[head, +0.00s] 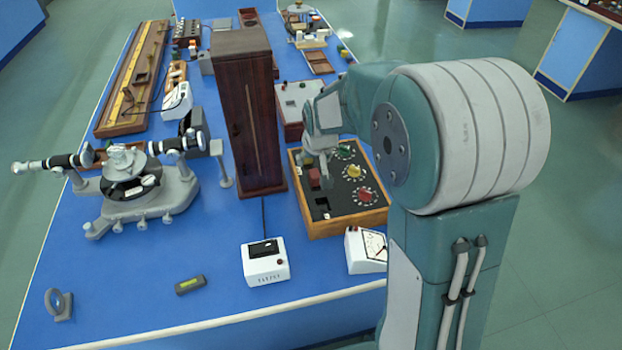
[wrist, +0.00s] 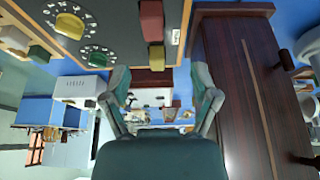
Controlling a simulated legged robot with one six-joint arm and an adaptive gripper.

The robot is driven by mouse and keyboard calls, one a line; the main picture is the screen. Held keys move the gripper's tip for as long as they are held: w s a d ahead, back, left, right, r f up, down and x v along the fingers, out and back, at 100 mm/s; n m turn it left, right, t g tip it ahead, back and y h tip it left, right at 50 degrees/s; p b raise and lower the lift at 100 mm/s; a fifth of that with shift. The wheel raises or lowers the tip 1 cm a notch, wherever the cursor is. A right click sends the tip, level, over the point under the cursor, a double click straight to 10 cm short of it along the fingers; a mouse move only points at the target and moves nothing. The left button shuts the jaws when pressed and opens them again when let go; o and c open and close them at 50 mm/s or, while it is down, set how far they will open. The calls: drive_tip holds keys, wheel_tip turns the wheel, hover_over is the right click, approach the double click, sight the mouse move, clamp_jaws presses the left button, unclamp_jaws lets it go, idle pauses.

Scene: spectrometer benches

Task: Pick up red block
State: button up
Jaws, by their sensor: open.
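The red block (head: 314,178) stands on the dark panel of a wooden-framed box (head: 328,231) in the head view. It also shows at the top of the wrist view (wrist: 151,20), above the gap between my fingers. A small yellow-green block (wrist: 157,57) is beside it, nearer my fingertips in that view. My gripper (wrist: 161,82) is open, with nothing between its fingers. In the head view my gripper (head: 322,150) is over the panel, close to the red block; its fingertips are small and partly hard to make out.
Green, yellow and red dial knobs (head: 354,171) line the panel's right side. A tall dark wooden case (head: 247,115) stands close at the left. A spectrometer (head: 130,180) is farther left.

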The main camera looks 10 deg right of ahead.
sight(315, 174)
drive_tip(key=shift+w+d+f, duration=0.25)
drive_tip(key=shift+f, duration=0.4)
drive_tip(key=shift+w+d+f, duration=0.2)
drive_tip(key=shift+w+f, duration=0.05)
drive_tip(key=shift+f, duration=0.35)
drive_tip(key=shift+w+d+f, duration=0.15)
drive_tip(key=shift+d+f, duration=0.2)
drive_tip(key=shift+f, duration=0.25)
drive_tip(key=x, duration=0.3)
drive_tip(key=shift+a+f, duration=0.35)
drive_tip(key=shift+f, duration=0.05)
drive_tip(key=shift+a+f, duration=0.2)
drive_tip(key=shift+f, duration=0.2)
drive_tip(key=shift+d, duration=0.15)
drive_tip(key=shift+d, duration=0.1)
clamp_jaws()
